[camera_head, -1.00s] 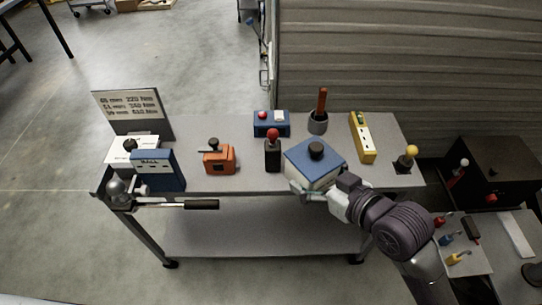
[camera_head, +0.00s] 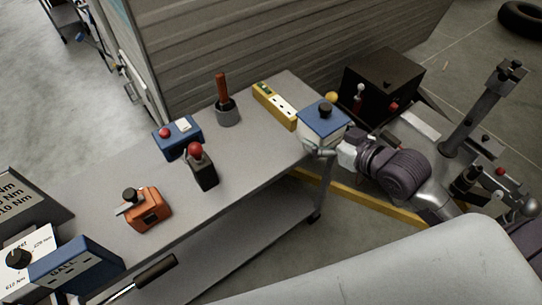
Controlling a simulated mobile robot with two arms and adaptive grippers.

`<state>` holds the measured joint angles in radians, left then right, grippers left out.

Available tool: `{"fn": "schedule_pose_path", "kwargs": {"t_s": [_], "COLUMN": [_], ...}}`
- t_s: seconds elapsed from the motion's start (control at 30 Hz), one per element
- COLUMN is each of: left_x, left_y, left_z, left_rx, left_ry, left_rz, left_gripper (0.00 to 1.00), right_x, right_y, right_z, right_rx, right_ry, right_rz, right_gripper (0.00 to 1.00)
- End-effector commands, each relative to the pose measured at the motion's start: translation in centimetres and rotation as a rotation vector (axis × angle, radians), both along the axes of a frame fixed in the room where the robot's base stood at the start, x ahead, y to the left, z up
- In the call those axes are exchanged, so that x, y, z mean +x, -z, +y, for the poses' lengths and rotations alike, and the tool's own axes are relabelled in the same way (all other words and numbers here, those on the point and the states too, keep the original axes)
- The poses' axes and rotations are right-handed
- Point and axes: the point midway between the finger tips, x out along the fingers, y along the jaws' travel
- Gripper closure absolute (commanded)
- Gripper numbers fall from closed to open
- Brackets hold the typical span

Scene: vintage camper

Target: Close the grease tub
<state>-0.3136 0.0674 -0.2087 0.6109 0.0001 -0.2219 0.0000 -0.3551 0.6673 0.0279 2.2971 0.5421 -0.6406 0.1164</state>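No label reads as the grease tub, so I cannot tell for certain which thing it is. A white box with a blue top and black knob (camera_head: 324,128) is at the table's right end. My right gripper (camera_head: 322,150) is at its near lower side and appears shut on it; the fingers are partly hidden. The box's blue top sits over the white body. My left gripper is not in view.
The grey table (camera_head: 245,170) also bears a yellow strip (camera_head: 275,106), a blue box (camera_head: 178,139), a black red-knobbed block (camera_head: 204,172) and an orange box (camera_head: 145,211). A black cabinet (camera_head: 383,78) stands to the right. The table's front middle is clear.

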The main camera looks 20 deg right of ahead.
Motion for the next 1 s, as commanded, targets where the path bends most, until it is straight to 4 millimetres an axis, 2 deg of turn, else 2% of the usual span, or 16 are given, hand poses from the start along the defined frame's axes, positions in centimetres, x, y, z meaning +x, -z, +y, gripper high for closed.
{"fn": "schedule_pose_path", "kwargs": {"t_s": [0.17, 0.37, 0.5, 0.7, 1.0], "left_x": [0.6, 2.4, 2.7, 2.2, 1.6], "left_y": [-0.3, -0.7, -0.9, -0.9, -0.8], "left_z": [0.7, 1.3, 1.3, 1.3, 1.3], "left_rx": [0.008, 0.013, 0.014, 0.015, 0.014], "left_ry": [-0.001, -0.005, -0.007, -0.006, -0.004], "left_rz": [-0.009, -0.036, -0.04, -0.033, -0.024], "left_gripper": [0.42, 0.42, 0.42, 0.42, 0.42], "right_x": [1.2, 3.4, 4.7, 5.6, 5.6], "right_y": [1.0, 3.8, 5.5, 6.8, 6.9], "right_z": [2.0, 6.2, 8.6, 10.2, 10.3], "right_rx": [0.01, 0.01, 0.006, 0.001, 0.0], "right_ry": [0.001, 0.0, -0.001, -0.001, -0.001], "right_rz": [-0.004, -0.002, -0.001, -0.003, -0.002], "right_gripper": [0.75, 0.75, 0.75, 0.75, 0.75]}}
